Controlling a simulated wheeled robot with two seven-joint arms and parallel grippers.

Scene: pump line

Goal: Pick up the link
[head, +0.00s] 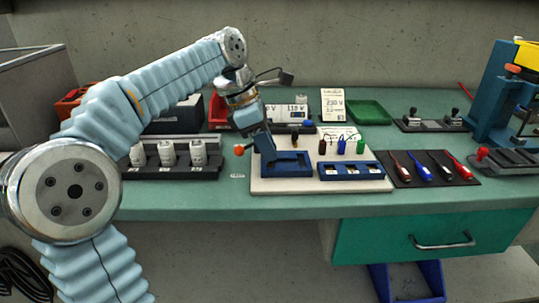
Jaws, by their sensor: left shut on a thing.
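My left gripper (264,147) points down over the left part of the blue open-topped housing (290,170) on a pale board (300,187). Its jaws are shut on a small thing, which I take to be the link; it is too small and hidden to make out. An orange ball knob (239,150) shows just left of the gripper. A blue tray with several light-coloured cells (351,177) sits right of the housing; its contents are too small to tell. My right gripper is not in view.
Wired parts with brown, blue and green ends (341,146) stand behind the tray. A dark mat (440,179) with several screwdrivers lies to the right. A rack with white cylinders (168,172) stands left. A green tray (369,112) is behind. The bench's front strip is clear.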

